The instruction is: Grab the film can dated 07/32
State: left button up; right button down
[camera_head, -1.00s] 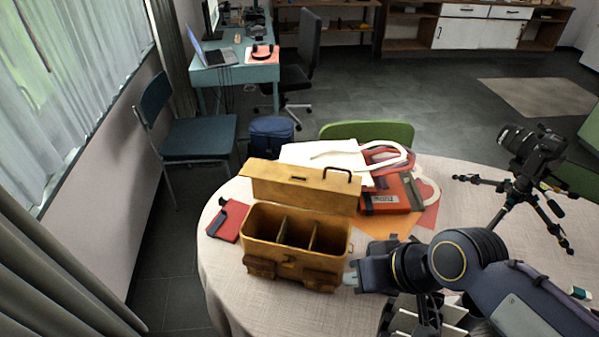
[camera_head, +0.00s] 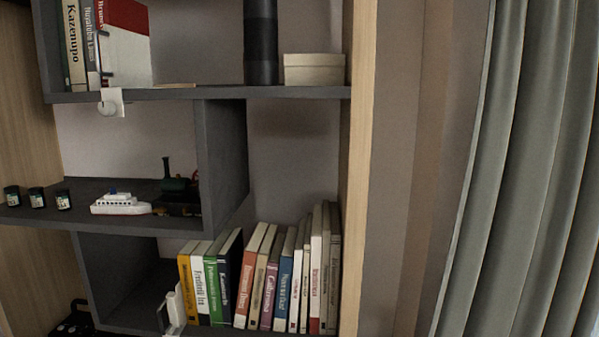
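Three small dark film cans stand in a row on the middle grey shelf at the far left of the head view: a left can (camera_head: 12,196), a middle can (camera_head: 37,198) and a right can (camera_head: 63,200). Each has a pale label, but the writing is too small to read, so I cannot tell which is dated 07/32.
A white toy ship (camera_head: 120,204) and a dark toy train (camera_head: 178,193) stand right of the cans. Several books (camera_head: 270,280) fill the lower shelf. Above are a black cylinder (camera_head: 261,40) and a cream box (camera_head: 314,69). A grey curtain (camera_head: 530,170) hangs at right.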

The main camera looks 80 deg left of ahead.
aim_at(36, 196)
jog(key=u, duration=0.4)
jog(key=k+u, duration=0.1)
jog(key=u, duration=0.3)
jog(key=j+u, duration=0.1)
jog(key=u, duration=0.25)
jog(key=k+u, duration=0.1)
jog(key=u, duration=2.75)
jog(key=i+j+z, duration=0.2)
jog(key=z, duration=0.3)
jog(key=i+j+z, duration=0.1)
jog(key=j+z, duration=0.2)
jog(key=z, duration=0.15)
